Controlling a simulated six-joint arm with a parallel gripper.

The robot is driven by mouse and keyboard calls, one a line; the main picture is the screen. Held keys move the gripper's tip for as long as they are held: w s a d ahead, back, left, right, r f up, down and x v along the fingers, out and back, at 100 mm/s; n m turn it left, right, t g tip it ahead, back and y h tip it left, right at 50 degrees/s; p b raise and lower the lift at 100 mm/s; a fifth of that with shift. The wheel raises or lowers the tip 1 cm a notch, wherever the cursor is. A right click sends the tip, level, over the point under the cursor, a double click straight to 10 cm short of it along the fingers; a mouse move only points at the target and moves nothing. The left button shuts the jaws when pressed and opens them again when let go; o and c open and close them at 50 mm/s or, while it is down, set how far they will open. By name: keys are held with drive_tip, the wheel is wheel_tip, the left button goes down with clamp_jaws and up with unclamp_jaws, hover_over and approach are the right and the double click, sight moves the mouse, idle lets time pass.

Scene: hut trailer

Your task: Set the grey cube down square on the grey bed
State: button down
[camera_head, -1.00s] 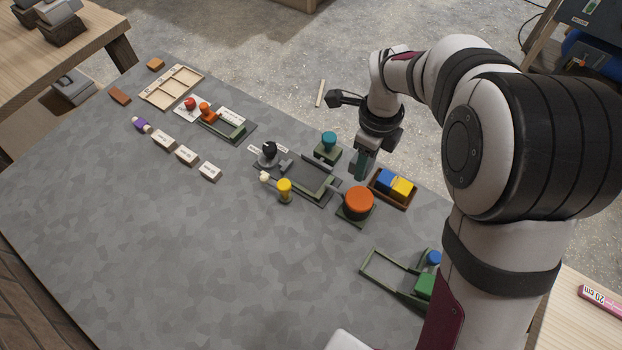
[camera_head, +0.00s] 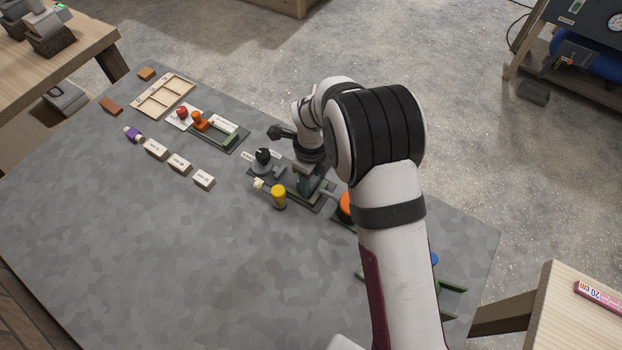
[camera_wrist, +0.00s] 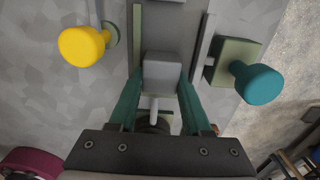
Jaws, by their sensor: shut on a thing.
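The grey cube (camera_wrist: 162,72) sits between the two green fingertips of my gripper (camera_wrist: 160,82) in the wrist view. My gripper is shut on it. The grey bed (camera_wrist: 172,22) lies beneath and beyond the cube, between two long side rails, and the cube looks roughly in line with them. I cannot tell whether the cube touches the bed. In the head view, my gripper (camera_head: 304,184) is low over the bed (camera_head: 318,203), and the cube is not distinct there.
A yellow knob (camera_wrist: 84,46) stands left of the bed and a teal knob (camera_wrist: 257,83) right of it. In the head view, a black knob (camera_head: 263,156) is close by, and an orange knob (camera_head: 345,204) is partly hidden by my arm. The front table is clear.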

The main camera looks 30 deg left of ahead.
sight(311, 181)
drive_tip(key=shift+f, duration=0.15)
drive_tip(key=c, duration=0.6)
unclamp_jaws()
drive_tip(key=shift+f, duration=0.15)
wheel_tip(311, 181, up, 12)
drive_tip(key=d+r+n, duration=0.2)
drive_tip(key=d+r, duration=0.4)
drive_tip(key=d, duration=0.3)
drive_tip(key=s+d+r+n, duration=0.3)
drive_tip(key=d, duration=0.5)
drive_tip(key=s+d+n, duration=0.2)
drive_tip(key=s+d, duration=0.2)
drive_tip(key=s, duration=0.1)
drive_tip(key=s+d+n+y, duration=0.1)
drive_tip(key=s+d+n, duration=0.2)
drive_tip(key=s, duration=0.2)
drive_tip(key=s+d+n, duration=0.2)
drive_tip(key=s+d, duration=0.2)
drive_tip(key=s, duration=0.1)
drive_tip(key=shift+s+d+y, duration=0.3)
drive_tip(key=shift+d+y, duration=0.05)
drive_tip(key=shift+y, duration=0.05)
